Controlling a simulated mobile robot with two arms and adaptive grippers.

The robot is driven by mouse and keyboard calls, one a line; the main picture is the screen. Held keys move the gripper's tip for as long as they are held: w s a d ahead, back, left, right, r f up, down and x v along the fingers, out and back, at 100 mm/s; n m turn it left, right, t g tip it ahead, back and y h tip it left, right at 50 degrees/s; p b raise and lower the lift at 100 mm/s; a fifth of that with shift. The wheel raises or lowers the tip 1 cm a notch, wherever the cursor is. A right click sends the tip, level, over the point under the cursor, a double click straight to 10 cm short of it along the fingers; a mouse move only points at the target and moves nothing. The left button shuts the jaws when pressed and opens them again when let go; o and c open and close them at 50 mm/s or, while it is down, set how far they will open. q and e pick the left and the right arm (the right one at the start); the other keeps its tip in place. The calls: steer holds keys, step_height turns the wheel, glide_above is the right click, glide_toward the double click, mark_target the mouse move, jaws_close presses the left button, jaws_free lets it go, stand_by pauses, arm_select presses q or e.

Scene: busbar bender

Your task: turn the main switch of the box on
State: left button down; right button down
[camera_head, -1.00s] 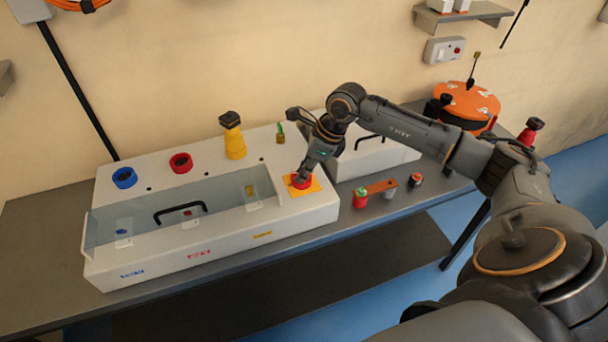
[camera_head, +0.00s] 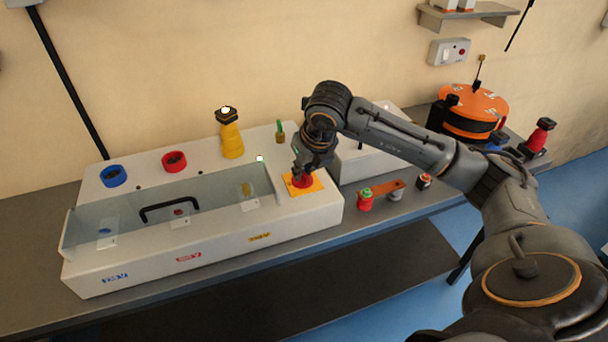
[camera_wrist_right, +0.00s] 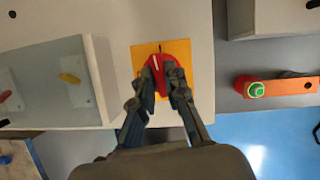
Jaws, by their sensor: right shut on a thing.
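The white box (camera_head: 205,280) stands on the grey bench with a clear lid and a black handle over its left part. Its main switch is a red knob (camera_head: 302,181) on a yellow plate (camera_head: 316,187) at the box's right end. My right gripper (camera_head: 303,172) is over the knob from above and shut on it. In the right wrist view the red knob (camera_wrist_right: 156,66) sits between the two fingertips of my right gripper (camera_wrist_right: 160,82), on the yellow plate (camera_wrist_right: 142,58). A white mark shows on the knob. My left gripper is not in view.
Blue (camera_head: 113,176) and red (camera_head: 174,161) rings and a yellow post (camera_head: 231,138) with a lit top stand along the box's back. Right of the box are a red-and-green button piece (camera_head: 365,199), a second white box (camera_head: 372,160) and an orange drum (camera_head: 470,110).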

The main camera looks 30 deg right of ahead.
steer(key=shift+m+h+b, duration=0.3)
steer(key=shift+m+b, duration=0.1)
steer(key=shift+m, duration=0.4)
steer(key=c, duration=1.4)
jaws_free()
steer(key=shift+o, duration=0.2)
steer(key=v, duration=1.2)
steer(key=shift+w+a, duration=0.1)
steer(key=shift+w, duration=0.05)
